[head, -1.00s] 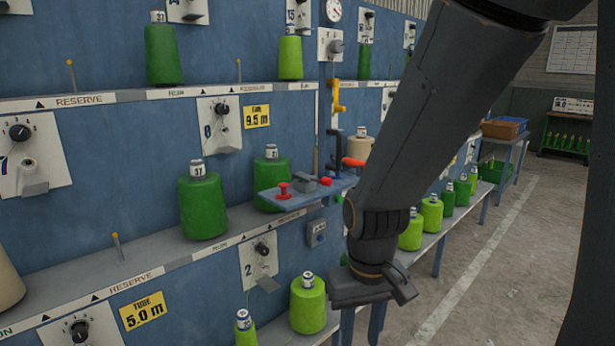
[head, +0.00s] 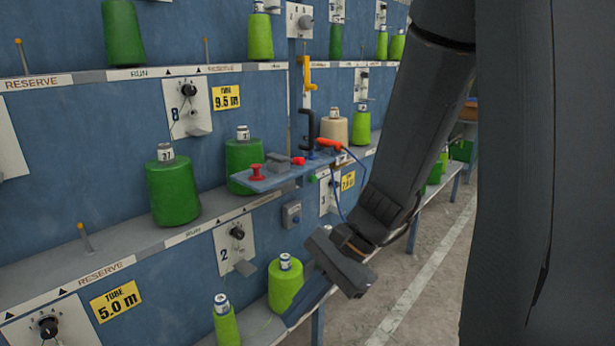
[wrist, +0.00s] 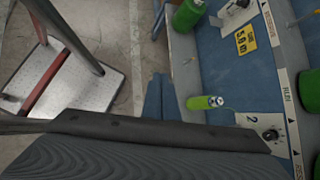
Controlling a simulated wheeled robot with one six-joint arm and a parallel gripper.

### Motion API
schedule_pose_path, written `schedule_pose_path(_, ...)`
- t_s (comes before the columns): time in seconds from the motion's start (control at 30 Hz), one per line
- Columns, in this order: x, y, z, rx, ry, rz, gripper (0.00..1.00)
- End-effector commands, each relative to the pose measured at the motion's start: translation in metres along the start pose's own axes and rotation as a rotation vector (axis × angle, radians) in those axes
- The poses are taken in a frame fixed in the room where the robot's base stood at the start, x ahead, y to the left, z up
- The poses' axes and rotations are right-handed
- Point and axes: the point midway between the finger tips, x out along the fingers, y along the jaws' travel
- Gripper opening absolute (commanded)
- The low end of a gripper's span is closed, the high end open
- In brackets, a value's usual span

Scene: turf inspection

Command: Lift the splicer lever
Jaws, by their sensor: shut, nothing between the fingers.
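A small blue shelf (head: 262,180) juts from the blue rack, left of centre in the head view. On it are a red knob (head: 257,172), a grey block (head: 278,163) and a small red piece (head: 298,161). An orange-handled tool (head: 330,144) with a blue cord sits at its right end, beside a black bracket (head: 307,128). I cannot tell which part is the splicer lever. My gripper (head: 340,264) is shut and empty, below and right of the shelf, touching nothing that I can see. The wrist view shows neither the shelf nor a lever.
Green yarn cones (head: 172,190) stand on the rack ledges around the shelf. A lime cone (head: 285,284) is just left of my gripper. A dial plate (head: 234,246) is below the shelf. The floor aisle (head: 425,260) at right is open. A metal-framed stand (wrist: 75,85) shows in the wrist view.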

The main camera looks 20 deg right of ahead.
Motion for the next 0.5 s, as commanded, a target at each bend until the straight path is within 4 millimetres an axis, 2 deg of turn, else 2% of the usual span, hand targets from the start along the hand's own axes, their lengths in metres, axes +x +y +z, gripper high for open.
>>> schedule_pose_path(0.17, -0.015, -0.052, -0.008, 0.306, -0.160, -0.245, 0.00)
schedule_pose_path(0.27, -0.033, -0.083, -0.020, 0.457, -0.251, -0.393, 0.00)
schedule_pose_path(0.4, -0.070, -0.123, -0.049, 0.648, -0.379, -0.615, 0.00)
schedule_pose_path(0.5, -0.102, -0.144, -0.075, 0.758, -0.463, -0.773, 0.00)
